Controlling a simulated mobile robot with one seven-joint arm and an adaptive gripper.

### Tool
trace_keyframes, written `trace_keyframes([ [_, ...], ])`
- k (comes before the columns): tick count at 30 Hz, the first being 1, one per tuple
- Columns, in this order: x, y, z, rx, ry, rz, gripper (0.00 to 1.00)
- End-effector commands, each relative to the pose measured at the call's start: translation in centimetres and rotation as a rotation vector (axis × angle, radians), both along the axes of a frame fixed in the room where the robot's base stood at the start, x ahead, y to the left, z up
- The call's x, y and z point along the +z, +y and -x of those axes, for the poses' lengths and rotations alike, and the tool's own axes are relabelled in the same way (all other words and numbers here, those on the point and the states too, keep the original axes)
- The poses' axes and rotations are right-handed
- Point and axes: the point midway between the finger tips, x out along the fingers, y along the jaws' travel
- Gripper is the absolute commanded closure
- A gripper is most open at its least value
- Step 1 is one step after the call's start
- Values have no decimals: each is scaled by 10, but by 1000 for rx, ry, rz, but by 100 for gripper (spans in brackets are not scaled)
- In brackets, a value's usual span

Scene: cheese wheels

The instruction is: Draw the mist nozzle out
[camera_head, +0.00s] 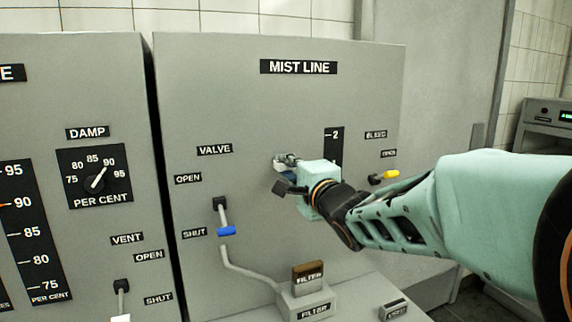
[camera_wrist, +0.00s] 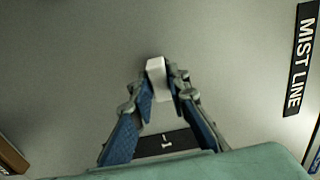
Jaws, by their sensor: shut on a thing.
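My gripper (camera_head: 286,168) is in front of the upright grey MIST LINE panel (camera_head: 240,105), left of the black scale strip marked 2. In the wrist view its blue-padded fingers (camera_wrist: 161,86) are closed on a small pale block (camera_wrist: 156,66), which I take to be the mist nozzle. The block's end sticks out past the fingertips toward the grey panel. I cannot tell whether it still touches the panel. In the head view my gripper hides most of it.
A blue-tipped valve lever (camera_head: 227,231) is at SHUT on the left. A yellow-tipped lever (camera_head: 391,174) is behind my arm on the right. A filter block (camera_head: 308,278) and a small labelled block (camera_head: 393,309) stand on the ledge below. The DAMP panel (camera_head: 60,60) is at left.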

Motion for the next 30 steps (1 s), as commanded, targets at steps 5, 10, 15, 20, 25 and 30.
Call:
trace_keyframes([
  [5,0,-1,1,0,0,0,100],
  [10,0,-3,6,0,1,0,100],
  [15,0,-5,11,0,0,0,100],
  [20,0,-6,15,0,0,0,100],
  [25,2,-8,21,1,-3,0,100],
  [30,3,-10,26,2,-5,-1,100],
])
